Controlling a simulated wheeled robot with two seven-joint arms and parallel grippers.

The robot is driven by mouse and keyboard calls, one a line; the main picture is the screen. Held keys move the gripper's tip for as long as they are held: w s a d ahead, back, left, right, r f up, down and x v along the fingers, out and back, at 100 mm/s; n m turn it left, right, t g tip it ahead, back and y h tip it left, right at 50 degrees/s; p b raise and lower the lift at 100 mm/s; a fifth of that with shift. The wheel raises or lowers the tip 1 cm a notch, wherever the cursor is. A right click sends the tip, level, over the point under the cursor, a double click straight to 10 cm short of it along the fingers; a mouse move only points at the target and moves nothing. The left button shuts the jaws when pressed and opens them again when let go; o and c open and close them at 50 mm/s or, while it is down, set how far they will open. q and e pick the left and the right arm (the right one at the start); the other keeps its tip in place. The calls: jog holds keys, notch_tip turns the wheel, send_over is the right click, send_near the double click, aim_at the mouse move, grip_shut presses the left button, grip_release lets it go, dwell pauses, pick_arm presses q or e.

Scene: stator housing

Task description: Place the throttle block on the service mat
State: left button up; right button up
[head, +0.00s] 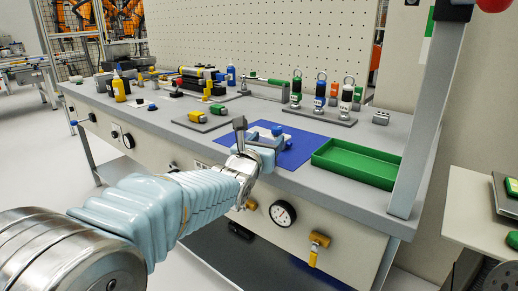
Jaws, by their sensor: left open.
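The service mat, a flat blue sheet (298,156), lies on the bench top left of the green tray. A small pale grey-blue block with a blue top (271,136), seemingly the throttle block, is at the mat's left part. My left gripper (256,137) is open, right at this block, with one dark finger standing up on its left side. The gripper and wrist hide the block's near side, so I cannot tell whether they touch. My right gripper is not in view.
A green open tray (355,163) stands right of the mat. Behind are a rack of several upright valve-like parts (320,93) and a small plate with yellow and green parts (197,117). A grey post (430,110) rises at the bench's right end. The mat's right part is clear.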

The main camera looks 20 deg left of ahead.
pick_arm(q)
jog(key=shift+s+a+p, duration=0.15)
jog(key=shift+s+p, duration=0.4)
jog(key=shift+s, duration=2.1)
